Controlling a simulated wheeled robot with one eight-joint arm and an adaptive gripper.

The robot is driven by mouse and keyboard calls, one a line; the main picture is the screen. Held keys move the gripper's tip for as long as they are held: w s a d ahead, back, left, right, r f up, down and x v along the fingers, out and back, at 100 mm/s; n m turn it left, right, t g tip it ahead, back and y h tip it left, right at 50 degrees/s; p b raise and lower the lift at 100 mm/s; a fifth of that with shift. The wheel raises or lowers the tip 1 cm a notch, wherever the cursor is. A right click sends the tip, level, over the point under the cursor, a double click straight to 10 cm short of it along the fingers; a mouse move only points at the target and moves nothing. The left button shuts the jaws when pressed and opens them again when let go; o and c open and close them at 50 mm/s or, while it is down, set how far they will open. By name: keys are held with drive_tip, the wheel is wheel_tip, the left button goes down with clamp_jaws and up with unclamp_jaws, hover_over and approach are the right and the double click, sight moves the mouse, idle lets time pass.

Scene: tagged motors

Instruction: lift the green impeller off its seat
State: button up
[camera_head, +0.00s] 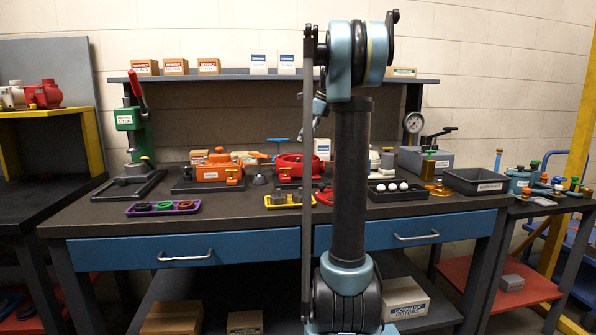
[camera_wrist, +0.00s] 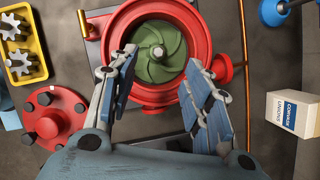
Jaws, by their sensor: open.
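The green impeller (camera_wrist: 158,52) has curved vanes and a pale hub nut. It sits inside the round red pump housing (camera_wrist: 118,42), which also shows on the bench in the head view (camera_head: 287,176). In the wrist view my gripper (camera_wrist: 160,64) is open, with one blue-grey finger on each side of the impeller's near edge. The fingers appear above the housing, and no contact is visible. In the head view my upright arm hides part of the area, and I cannot make out the impeller there.
A red bolted cover (camera_wrist: 55,117) and a yellow tray (camera_wrist: 42,68) with metal gears lie beside the housing. A copper-coloured rod (camera_wrist: 244,60) and a white-blue box (camera_wrist: 293,117) are on the other side. A purple tray (camera_head: 132,210) with rings sits at the bench front.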

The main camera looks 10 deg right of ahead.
drive_tip(key=x, duration=0.4)
drive_tip(key=shift+a+f, duration=0.1)
drive_tip(key=shift+d+x, duration=0.15)
drive_tip(key=shift+x, duration=1.2)
drive_tip(key=shift+d+x, duration=0.15)
drive_tip(key=shift+x, duration=1.15)
drive_tip(key=shift+s+f, duration=0.1)
drive_tip(key=shift+c, duration=0.6)
clamp_jaws()
